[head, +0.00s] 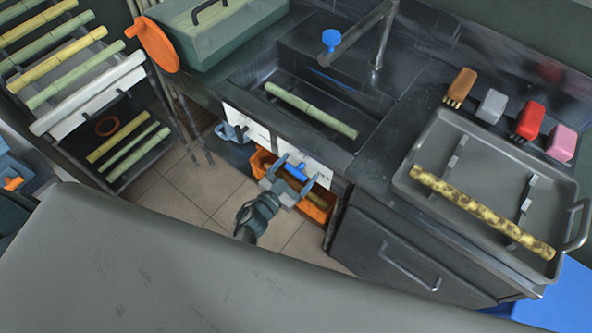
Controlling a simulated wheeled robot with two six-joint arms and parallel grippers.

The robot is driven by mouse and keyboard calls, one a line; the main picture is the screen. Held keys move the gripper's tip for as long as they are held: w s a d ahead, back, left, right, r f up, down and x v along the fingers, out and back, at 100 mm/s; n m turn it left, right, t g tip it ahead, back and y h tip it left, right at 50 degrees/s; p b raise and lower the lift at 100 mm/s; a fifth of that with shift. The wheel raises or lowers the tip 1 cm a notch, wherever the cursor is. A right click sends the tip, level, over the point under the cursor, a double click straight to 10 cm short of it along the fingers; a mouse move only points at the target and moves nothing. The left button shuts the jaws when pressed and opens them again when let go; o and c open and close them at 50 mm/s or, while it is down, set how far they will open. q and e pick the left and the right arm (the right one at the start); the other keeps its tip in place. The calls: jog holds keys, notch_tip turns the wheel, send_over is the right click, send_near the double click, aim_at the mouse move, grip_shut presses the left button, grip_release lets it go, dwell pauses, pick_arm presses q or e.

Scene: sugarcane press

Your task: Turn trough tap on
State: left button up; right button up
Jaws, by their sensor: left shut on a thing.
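The trough (375,103) is a dark sink set in the counter, with a green cane (310,110) lying in it. A metal spout (376,62) with a blue knob (331,39) stands behind it. Below the trough's front edge is a white panel (313,167) with a blue handle (296,173) before it. My left gripper (289,176) reaches up to this panel, with its fingers on either side of the blue handle and shut on it. The fingers hide part of the handle. My right gripper is not in view.
An orange bin (317,211) sits under the panel. A second white panel (245,126) is to the left. A grey tray (421,202) with a spotted cane (480,213) and several brushes are on the right counter. A cane rack (125,75) stands left; tiled floor between is clear.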

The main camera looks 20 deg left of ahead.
pick_arm(q)
jog(key=m, duration=0.8)
jog(key=shift+f+m, duration=0.1)
jog(key=shift+m, duration=0.2)
jog(key=shift+m+b, duration=0.4)
jog(key=shift+m, duration=0.5)
jog(key=o, duration=0.9)
jog(key=shift+c, duration=0.2)
jog(key=shift+s, duration=0.15)
